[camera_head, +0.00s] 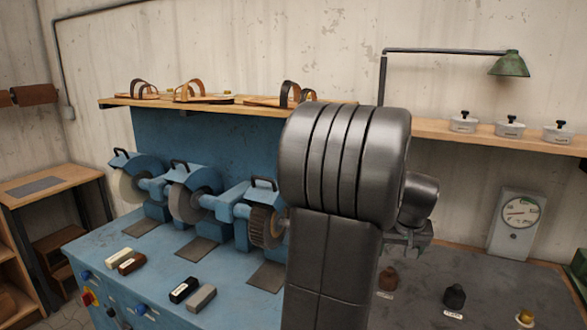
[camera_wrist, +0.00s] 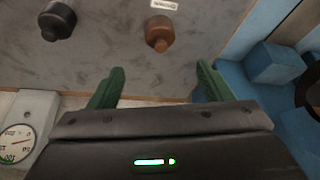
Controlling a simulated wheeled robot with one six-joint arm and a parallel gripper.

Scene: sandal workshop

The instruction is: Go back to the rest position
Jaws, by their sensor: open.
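My gripper shows in the wrist view (camera_wrist: 158,85) with its two green fingers wide apart and nothing between them. It is over the grey bench top (camera_wrist: 110,50), with a brown bottle (camera_wrist: 158,34) a little beyond the fingers and a black bottle (camera_wrist: 57,20) to the left. In the head view my dark arm stands in the middle and hides most of the gripper and part of the bench. The brown bottle (camera_head: 388,279) and the black bottle (camera_head: 454,297) stand on the bench to the right of my arm.
A blue machine (camera_head: 130,245) with grinding wheels stands left of my arm, with several small blocks on it. A shelf (camera_head: 430,128) with sandals and white pots runs along the wall. A dial gauge (camera_head: 518,215) and a yellow item (camera_head: 525,317) are at the right.

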